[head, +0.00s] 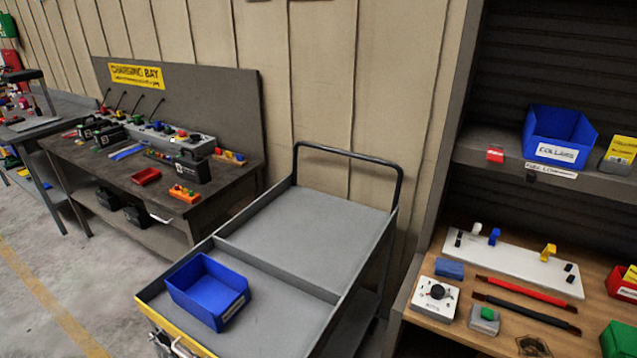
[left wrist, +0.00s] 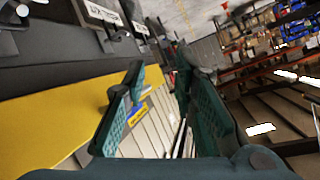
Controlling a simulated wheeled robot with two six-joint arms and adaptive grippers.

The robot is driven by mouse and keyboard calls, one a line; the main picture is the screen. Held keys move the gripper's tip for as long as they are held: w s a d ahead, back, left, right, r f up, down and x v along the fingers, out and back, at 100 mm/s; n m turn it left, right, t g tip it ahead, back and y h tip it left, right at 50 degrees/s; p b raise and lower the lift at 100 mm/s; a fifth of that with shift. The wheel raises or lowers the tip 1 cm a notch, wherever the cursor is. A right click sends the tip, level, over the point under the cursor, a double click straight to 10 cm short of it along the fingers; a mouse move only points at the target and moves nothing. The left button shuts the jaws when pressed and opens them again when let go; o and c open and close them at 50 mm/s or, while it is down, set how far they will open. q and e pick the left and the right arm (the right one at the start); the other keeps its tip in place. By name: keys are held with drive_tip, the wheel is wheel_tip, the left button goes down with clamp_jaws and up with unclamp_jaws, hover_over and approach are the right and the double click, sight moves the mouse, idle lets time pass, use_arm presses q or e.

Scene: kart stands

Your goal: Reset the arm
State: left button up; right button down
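My left gripper (left wrist: 161,78) shows in the left wrist view as two teal fingers standing apart, with nothing held between them. Beyond the fingers is a pale slatted surface with a small yellow and blue label, not touching them as far as I can tell. I make out no gripper clearly in the head view. My right gripper is in neither view.
In the head view, a grey cart (head: 300,225) carries a blue bin (head: 205,290). A charging bench (head: 110,168) stands at left. Shelving with a wooden worktop (head: 510,335) and another blue bin (head: 556,135) stands at right. Floor at lower left is clear.

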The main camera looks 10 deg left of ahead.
use_arm(q)
drive_tip(key=s+d+f+m+g+h+b, duration=0.1)
drive_tip(key=s+d+f+m+h+b, duration=0.1)
drive_tip(key=s+f, duration=0.7)
drive_tip(key=s+d+f+m+g+h+b, duration=0.1)
drive_tip(key=s+d+f+m+h+b, duration=0.2)
drive_tip(key=s+f, duration=0.6)
drive_tip(key=s+d+f+m+g+h+b, duration=0.1)
drive_tip(key=s+d+f+m+h+b, duration=0.1)
drive_tip(key=s+d+f+h, duration=0.4)
drive_tip(key=s+f+m, duration=0.1)
drive_tip(key=s+f, duration=0.2)
drive_tip(key=f, duration=0.4)
drive_tip(key=shift+s+d+m+g+b, duration=0.15)
drive_tip(key=shift+d+m+g+b, duration=0.05)
drive_tip(key=shift+m+g+b, duration=0.2)
